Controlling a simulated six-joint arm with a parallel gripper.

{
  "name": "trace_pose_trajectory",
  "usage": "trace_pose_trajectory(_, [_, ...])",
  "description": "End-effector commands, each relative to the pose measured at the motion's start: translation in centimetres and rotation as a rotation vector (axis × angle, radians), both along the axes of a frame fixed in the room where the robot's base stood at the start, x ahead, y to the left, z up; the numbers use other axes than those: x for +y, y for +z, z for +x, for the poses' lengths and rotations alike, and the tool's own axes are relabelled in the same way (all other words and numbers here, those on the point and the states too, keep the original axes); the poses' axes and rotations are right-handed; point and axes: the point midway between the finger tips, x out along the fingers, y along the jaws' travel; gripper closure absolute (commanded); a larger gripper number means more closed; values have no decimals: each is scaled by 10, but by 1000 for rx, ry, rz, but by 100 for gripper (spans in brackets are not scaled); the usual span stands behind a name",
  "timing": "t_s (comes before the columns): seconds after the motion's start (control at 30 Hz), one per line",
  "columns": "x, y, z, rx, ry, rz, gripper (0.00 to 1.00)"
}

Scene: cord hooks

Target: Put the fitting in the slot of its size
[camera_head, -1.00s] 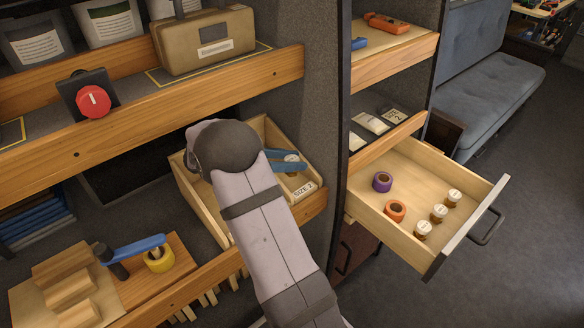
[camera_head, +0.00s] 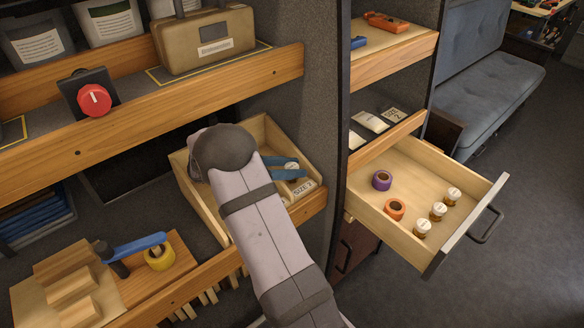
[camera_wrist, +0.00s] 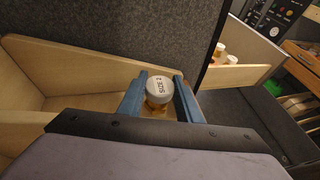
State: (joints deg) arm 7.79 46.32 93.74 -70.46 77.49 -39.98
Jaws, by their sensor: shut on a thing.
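The fitting (camera_wrist: 158,88) has a round white cap with a SIZE label, its digit looking like 2, over an amber-brown body. My gripper (camera_wrist: 160,97) is shut on it, one blue finger on each side. In the head view the white cap (camera_head: 291,166) shows between the blue fingers (camera_head: 288,170). They are over the right part of an open wooden box (camera_head: 188,190) on the lower shelf. A white SIZE card (camera_head: 303,188) is at the box's front right. The fitting's lower end and the slots are hidden by the fingers and my arm.
A pulled-out wooden drawer (camera_head: 462,168) at the right holds several white-capped fittings (camera_head: 438,211), a purple ring (camera_head: 382,180) and an orange ring (camera_head: 396,209). A dark upright panel (camera_head: 340,120) stands between box and drawer. A shelf edge (camera_head: 160,100) runs above the box.

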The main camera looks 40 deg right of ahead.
Motion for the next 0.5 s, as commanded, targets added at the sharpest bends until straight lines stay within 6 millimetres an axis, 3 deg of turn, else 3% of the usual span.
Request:
trace_pose_trajectory(0.03, [2,-11,-3,15,1,16,93])
trace_pose_trajectory(0.13, [2,-12,-4,19,1,20,93])
trace_pose_trajectory(0.17, [2,-13,-4,20,1,20,61])
trace_pose_trajectory(0.5, [2,-14,-5,24,2,21,61])
